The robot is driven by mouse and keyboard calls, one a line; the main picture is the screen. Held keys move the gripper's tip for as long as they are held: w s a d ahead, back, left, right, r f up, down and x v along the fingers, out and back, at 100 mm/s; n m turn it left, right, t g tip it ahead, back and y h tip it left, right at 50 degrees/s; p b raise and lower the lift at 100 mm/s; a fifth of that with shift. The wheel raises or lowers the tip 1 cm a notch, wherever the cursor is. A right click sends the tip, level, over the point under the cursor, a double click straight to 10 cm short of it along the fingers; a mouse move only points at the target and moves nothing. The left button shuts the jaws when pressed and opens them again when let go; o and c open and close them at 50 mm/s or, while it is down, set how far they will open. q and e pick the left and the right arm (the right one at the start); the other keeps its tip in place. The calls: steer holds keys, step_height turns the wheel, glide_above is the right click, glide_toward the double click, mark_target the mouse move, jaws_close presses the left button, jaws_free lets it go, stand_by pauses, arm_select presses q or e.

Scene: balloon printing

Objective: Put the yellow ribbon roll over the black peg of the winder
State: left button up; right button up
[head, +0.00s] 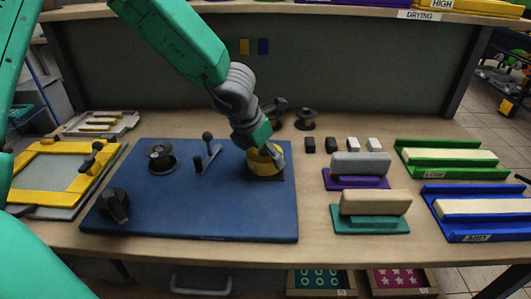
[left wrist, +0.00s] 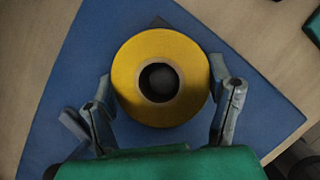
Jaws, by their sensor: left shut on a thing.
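The yellow ribbon roll (head: 262,166) is at the right side of the blue board (head: 225,215), over a dark square base. My left gripper (head: 268,152) is shut on it from above. In the left wrist view the roll (left wrist: 130,85) lies flat between the two fingers of the gripper (left wrist: 160,84), one on each side. A dark round top, seemingly the black peg (left wrist: 159,79), shows inside the roll's hole. How far down the roll sits on it cannot be told. My right gripper is not in view.
On the board stand a black spool (head: 160,157), a lever (head: 207,155) and a black knob (head: 114,204). Dark spools (head: 306,119) stand behind.

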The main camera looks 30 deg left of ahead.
arm_select(q)
steer(key=shift+w+a+f, duration=0.1)
steer(key=shift+f, duration=0.1)
steer(key=shift+d+r, duration=0.1)
steer(key=shift+d, duration=0.3)
steer(key=o, duration=1.7)
steer(key=shift+a, duration=0.2)
steer(key=shift+a+r, duration=0.1)
steer(key=shift+r, duration=0.15)
steer(key=v, duration=1)
steer(key=shift+d+r, duration=0.25)
steer(key=shift+d, duration=0.1)
steer(key=shift+s+a+r, duration=0.2)
steer(key=shift+s+r, duration=0.15)
steer(key=shift+s, duration=0.05)
steer(key=shift+d, duration=0.1)
